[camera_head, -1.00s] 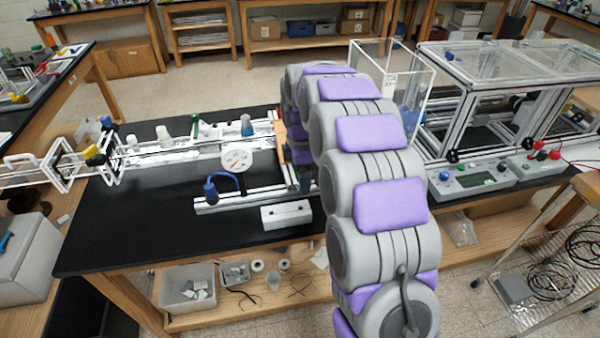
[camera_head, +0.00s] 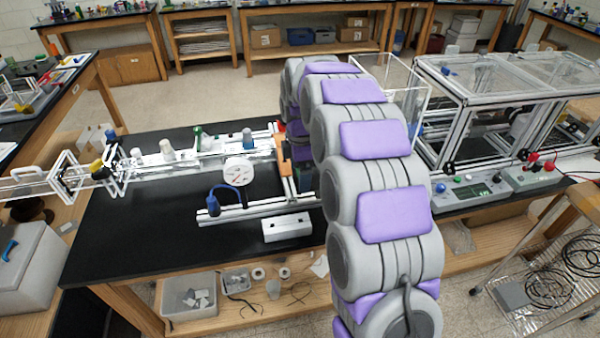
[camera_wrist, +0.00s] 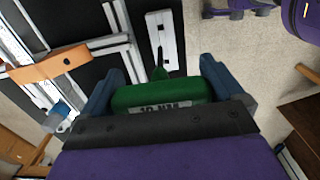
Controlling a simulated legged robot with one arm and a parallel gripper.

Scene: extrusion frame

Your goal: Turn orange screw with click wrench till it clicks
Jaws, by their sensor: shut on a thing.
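My gripper (camera_wrist: 156,88) shows in the wrist view with two blue fingers shut on a green click wrench (camera_wrist: 165,93). The green body carries a partly covered label that seems to read "10 NM". A narrow green part juts from it over a white slotted block. I cannot make out the orange screw in either view. In the head view my grey and purple arm covers the gripper and wrench. An orange bracket (camera_wrist: 48,66) lies left of the wrench in the wrist view; it also shows on the extrusion frame in the head view (camera_head: 285,168).
The aluminium extrusion frame (camera_head: 262,209) stands on a black table (camera_head: 130,240), with a round white dial (camera_head: 238,170) and a blue-handled tool (camera_head: 213,204). A white slotted block (camera_head: 287,227) lies at the front. A clear box stands behind my arm; a framed enclosure (camera_head: 500,85) is at right.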

